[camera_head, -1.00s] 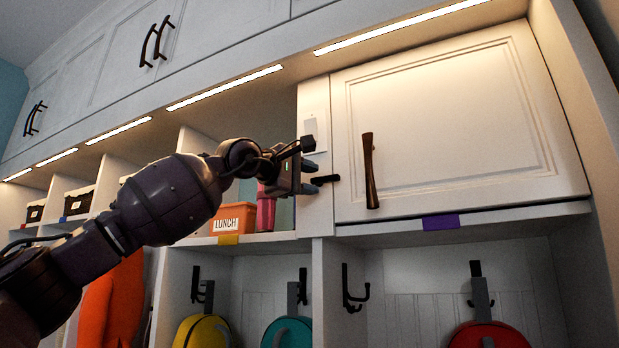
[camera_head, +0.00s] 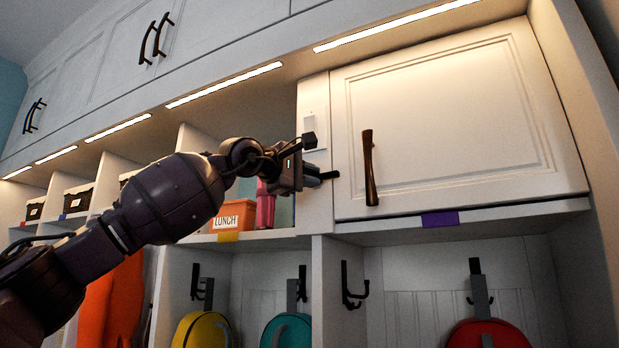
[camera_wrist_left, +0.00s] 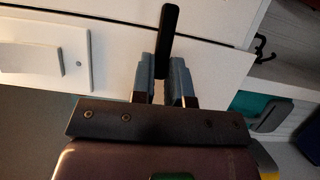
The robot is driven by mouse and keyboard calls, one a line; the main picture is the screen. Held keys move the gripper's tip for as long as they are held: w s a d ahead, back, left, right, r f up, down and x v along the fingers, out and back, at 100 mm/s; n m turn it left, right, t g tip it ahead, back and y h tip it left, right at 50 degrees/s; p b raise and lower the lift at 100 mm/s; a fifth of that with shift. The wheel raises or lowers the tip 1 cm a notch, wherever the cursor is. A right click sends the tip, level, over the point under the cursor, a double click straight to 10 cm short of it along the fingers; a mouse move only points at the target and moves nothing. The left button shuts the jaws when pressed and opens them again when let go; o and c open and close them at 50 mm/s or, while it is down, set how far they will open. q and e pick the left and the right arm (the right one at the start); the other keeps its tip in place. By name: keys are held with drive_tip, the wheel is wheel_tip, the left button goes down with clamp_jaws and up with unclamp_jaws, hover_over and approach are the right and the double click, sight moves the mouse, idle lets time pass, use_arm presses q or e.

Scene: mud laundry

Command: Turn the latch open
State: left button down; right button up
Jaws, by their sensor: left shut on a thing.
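The black latch (camera_head: 330,175) is a short dark bar on the white panel just left of the closed cupboard door (camera_head: 460,120). My left gripper (camera_head: 312,174) reaches it from the left and is shut on it. In the left wrist view the latch (camera_wrist_left: 169,32) sticks out beyond the two blue-grey fingers of the gripper (camera_wrist_left: 166,76), which lie on either side of its near end. The gripped part of the latch is hidden between the fingers. The door's dark wooden handle (camera_head: 370,168) is to the right, apart from the gripper. My right gripper is not in view.
A white plate (camera_head: 315,130) is on the panel above the latch. An orange lunch bin (camera_head: 233,216) and a pink bottle (camera_head: 265,206) stand in the cubby behind my gripper. Black hooks (camera_head: 354,287) and hanging bags (camera_head: 488,334) are below the shelf.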

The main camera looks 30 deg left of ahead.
use_arm(q)
drive_tip(key=shift+d+f+n+t+y+b, duration=0.1)
drive_tip(key=shift+n+t+y+b, duration=0.95)
drive_tip(key=shift+n, duration=2.6)
drive_tip(key=shift+d+f+n+t+y+b, duration=0.1)
drive_tip(key=shift+n+t+y+b, duration=0.95)
drive_tip(key=shift+n, duration=2.55)
drive_tip(key=shift+d+f+n+t+y+b, duration=0.1)
drive_tip(key=shift+n+t+y+b, duration=0.5)
drive_tip(key=shift+n+y+b, duration=2)
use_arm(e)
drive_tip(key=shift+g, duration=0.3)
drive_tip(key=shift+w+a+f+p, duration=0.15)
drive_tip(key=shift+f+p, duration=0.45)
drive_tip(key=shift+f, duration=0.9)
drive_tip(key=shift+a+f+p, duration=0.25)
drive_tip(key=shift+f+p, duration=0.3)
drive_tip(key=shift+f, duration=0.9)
use_arm(q)
drive_tip(key=n+h, duration=0.1)
drive_tip(key=n, duration=0.2)
drive_tip(key=shift+h, duration=0.4)
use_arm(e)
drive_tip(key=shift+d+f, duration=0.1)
use_arm(q)
drive_tip(key=c, duration=1.1)
unclamp_jaws()
